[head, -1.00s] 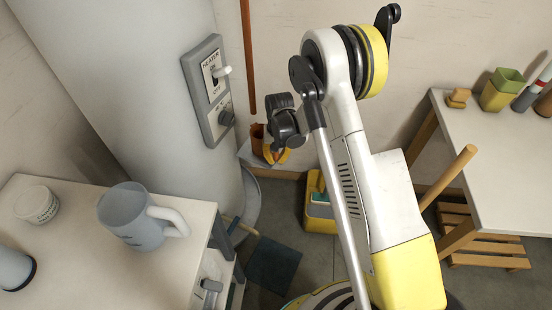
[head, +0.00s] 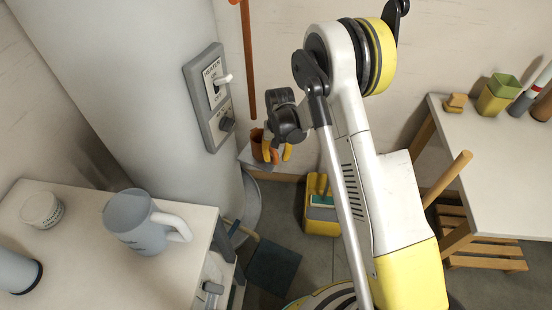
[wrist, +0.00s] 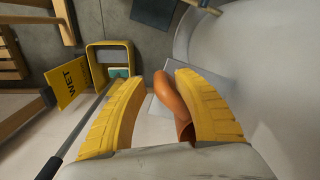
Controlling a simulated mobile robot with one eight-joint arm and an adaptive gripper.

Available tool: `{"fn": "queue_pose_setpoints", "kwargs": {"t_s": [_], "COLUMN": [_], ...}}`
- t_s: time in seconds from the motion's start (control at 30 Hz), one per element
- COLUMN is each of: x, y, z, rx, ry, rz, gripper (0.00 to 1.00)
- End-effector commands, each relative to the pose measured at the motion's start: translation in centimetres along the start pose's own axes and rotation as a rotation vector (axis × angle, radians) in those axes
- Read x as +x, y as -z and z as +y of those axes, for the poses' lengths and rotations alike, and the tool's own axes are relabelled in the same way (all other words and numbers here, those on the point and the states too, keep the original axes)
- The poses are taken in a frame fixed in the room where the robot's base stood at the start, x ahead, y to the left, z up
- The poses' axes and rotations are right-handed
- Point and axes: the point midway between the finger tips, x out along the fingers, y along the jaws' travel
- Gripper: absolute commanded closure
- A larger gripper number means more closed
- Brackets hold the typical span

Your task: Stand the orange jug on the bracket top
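The orange jug (head: 257,140) stands on the white bracket top (head: 246,157) in the head view, looking upright. It is partly hidden by my gripper (head: 277,153), whose yellow fingers are spread at its right side. In the wrist view, the jug's curved handle (wrist: 172,95) lies between the two fingers of my gripper (wrist: 162,80). A gap shows between the handle and the left finger. The handle is close to the right finger, and I cannot tell if they touch. Most of the jug's body is hidden in the wrist view.
The grey heater cylinder (head: 150,100) with its switch panel (head: 208,98) stands beside the bracket. A yellow bucket (head: 320,222) is on the floor below. A counter at left holds a blue-grey mug (head: 135,220). A white table (head: 500,165) is at right.

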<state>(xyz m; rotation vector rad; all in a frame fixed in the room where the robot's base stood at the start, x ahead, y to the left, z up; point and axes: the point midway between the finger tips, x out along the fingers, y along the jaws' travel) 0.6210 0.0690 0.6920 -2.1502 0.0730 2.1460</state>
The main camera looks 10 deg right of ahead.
Motion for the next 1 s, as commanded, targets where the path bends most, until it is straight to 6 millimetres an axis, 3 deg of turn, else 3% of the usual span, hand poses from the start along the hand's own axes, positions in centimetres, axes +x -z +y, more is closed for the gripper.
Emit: {"fn": "queue_pose_setpoints", "kwargs": {"t_s": [0.3,0.47,1.0], "x": [-2.9,-3.0,-3.1], "y": [0.0,-0.2,-3.7], "z": [0.0,0.4,6.5], "rx": [0.0,0.001,0.002], "ry": [0.0,0.0,0.0], "rz": [0.0,0.0,0.0], "gripper": [0.64,0.64,0.64]}}
